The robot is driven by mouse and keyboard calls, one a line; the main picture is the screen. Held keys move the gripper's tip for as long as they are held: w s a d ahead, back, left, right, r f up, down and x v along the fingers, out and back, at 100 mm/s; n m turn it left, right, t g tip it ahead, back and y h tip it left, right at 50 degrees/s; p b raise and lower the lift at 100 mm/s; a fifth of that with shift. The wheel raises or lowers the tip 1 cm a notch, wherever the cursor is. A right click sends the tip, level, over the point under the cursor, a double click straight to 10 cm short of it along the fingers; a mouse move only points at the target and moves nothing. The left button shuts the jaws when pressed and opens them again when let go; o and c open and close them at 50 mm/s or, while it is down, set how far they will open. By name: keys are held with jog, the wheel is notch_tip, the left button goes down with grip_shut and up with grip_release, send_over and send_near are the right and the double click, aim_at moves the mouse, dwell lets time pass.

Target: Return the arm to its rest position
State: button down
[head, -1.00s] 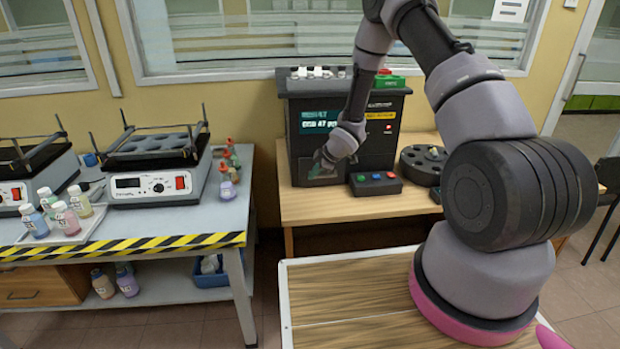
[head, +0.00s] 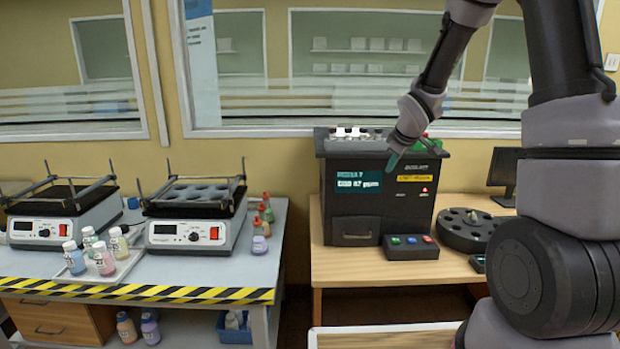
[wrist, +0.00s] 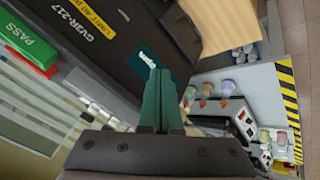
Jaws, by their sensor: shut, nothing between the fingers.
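My gripper (head: 391,161) hangs in front of the upper front of the black analyzer (head: 380,200), beside its lit screen (head: 357,182). Its teal fingers (wrist: 161,100) are together and empty in the wrist view. My arm comes down from the upper right, bent at the elbow, with its wrist pointing down and left. In the wrist view the analyzer's dark face (wrist: 120,40) lies close beyond the fingers. I cannot tell whether the fingers touch it.
A small button box (head: 410,246) and a round black carousel (head: 467,231) stand on the wooden table (head: 385,270). Left, a grey bench (head: 190,272) holds two shakers (head: 196,218) and several bottles. A monitor (head: 506,172) stands at the right.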

jog(key=s+d+r+m, duration=0.3)
jog(key=s+r+m, duration=0.5)
jog(key=s+r, duration=0.7)
jog(key=s+a+r+m, duration=0.1)
jog(key=s+r+m, duration=0.1)
jog(key=s, duration=0.6)
jog(key=s+a+r+m+y, duration=0.1)
jog(key=s+a+r+m, duration=0.1)
jog(key=s, duration=0.6)
jog(key=shift+r+m+y, duration=0.3)
jog(key=shift+r+m, duration=0.1)
jog(key=shift+m, duration=0.3)
